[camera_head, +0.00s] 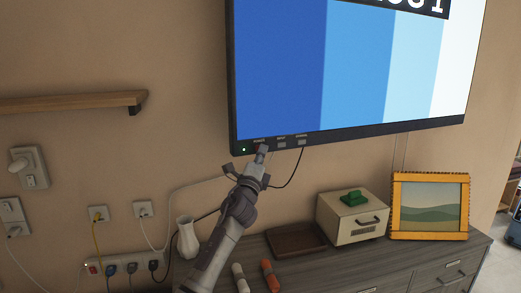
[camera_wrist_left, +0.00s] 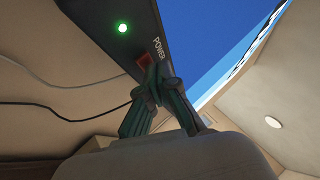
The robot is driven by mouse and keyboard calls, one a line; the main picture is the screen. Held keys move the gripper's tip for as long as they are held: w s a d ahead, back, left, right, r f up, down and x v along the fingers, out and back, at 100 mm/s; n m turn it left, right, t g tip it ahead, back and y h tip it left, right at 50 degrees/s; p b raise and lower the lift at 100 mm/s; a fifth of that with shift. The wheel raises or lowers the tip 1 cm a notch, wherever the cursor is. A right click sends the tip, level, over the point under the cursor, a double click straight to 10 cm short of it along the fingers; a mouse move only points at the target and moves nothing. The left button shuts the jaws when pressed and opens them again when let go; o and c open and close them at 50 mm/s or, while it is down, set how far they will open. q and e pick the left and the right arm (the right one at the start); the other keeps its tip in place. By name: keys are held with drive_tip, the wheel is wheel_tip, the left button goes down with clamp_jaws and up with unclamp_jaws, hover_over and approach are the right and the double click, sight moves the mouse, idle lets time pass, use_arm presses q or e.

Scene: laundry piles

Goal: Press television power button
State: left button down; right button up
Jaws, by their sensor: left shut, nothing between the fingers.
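The television (camera_head: 350,70) hangs on the wall with its screen lit in blue and white bands. A small green light (camera_head: 244,149) glows at the lower left of its bezel, and it shows bright in the left wrist view (camera_wrist_left: 122,28). Buttons sit along the lower bezel. The power button (camera_wrist_left: 146,62) is reddish, beside the word POWER in the left wrist view. My left gripper (camera_head: 262,150) is shut and empty, its tips at the power button and partly covering it. I cannot tell whether they touch it. My right gripper is not in view.
A dresser (camera_head: 350,264) below carries a white vase (camera_head: 187,238), a brown tray (camera_head: 297,240), a cream box (camera_head: 352,218) and a framed picture (camera_head: 430,206). Cables and outlets line the wall at left, under a wooden shelf (camera_head: 70,102).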

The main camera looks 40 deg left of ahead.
use_arm(q)
drive_tip(key=shift+d, duration=0.1)
drive_tip(key=shift+s+d, duration=0.3)
drive_tip(key=shift+d, duration=0.05)
idle(0.4)
drive_tip(key=s+d+p, duration=0.2)
drive_tip(key=s+d, duration=0.1)
drive_tip(key=d, duration=0.2)
idle(0.3)
drive_tip(key=shift+s, duration=0.1)
idle(1.0)
